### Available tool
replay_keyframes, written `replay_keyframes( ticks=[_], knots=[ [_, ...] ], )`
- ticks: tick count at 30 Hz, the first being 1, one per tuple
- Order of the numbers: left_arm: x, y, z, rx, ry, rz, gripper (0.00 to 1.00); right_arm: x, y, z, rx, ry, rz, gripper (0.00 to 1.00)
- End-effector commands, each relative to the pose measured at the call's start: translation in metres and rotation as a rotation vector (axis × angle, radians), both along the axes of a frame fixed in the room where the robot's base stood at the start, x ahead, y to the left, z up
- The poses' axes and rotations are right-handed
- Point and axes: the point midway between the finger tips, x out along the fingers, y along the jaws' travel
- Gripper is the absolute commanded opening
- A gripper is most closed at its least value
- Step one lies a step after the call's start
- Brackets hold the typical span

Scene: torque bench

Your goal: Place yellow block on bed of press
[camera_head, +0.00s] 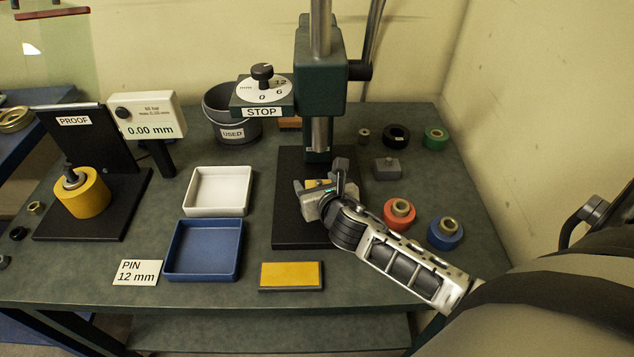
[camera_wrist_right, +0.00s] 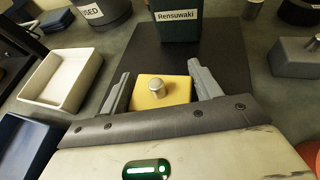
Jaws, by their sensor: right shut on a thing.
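My right gripper (camera_head: 325,190) is over the black bed of the press (camera_head: 288,232), just in front of the column. It is shut on a yellow block (camera_head: 317,184), mostly hidden by the gripper in the head view. In the right wrist view the yellow block (camera_wrist_right: 171,90) sits between the two fingers (camera_wrist_right: 160,92), with a short metal knob or pin on its top. The black bed (camera_wrist_right: 230,62) lies around and behind it. I cannot tell whether the block touches the bed. My left gripper is not in view.
The press column (camera_head: 319,135) and its STOP dial (camera_head: 262,90) stand behind and above the gripper. A white tray (camera_head: 190,205) and blue tray (camera_head: 170,272) lie left. A yellow-topped pad (camera_head: 290,275) lies in front. Red (camera_head: 386,219) and blue (camera_head: 433,238) rollers stand right, near my forearm.

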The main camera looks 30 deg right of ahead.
Motion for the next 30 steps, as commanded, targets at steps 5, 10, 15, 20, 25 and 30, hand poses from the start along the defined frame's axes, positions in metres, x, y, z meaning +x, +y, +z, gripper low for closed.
replay_keyframes(
  ticks=[5,10,15,20,25,30],
  knots=[
    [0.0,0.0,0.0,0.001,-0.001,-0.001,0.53,0.001,0.0,0.003,-0.002,-0.008,0.001,0.06],
    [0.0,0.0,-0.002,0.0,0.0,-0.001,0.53,0.001,0.0,0.0,-0.001,-0.007,0.001,0.06],
    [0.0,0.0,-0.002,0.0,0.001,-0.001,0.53,0.0,0.0,-0.003,0.0,0.0,0.0,0.85],
    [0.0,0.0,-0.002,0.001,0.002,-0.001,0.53,0.0,0.0,-0.002,0.0,0.0,0.0,0.85],
    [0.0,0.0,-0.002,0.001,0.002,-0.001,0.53,-0.006,0.001,0.002,-0.002,-0.001,0.002,0.85],
    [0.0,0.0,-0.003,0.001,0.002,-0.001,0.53,-0.034,0.009,0.013,0.0,0.002,0.004,0.85]
  ],
)
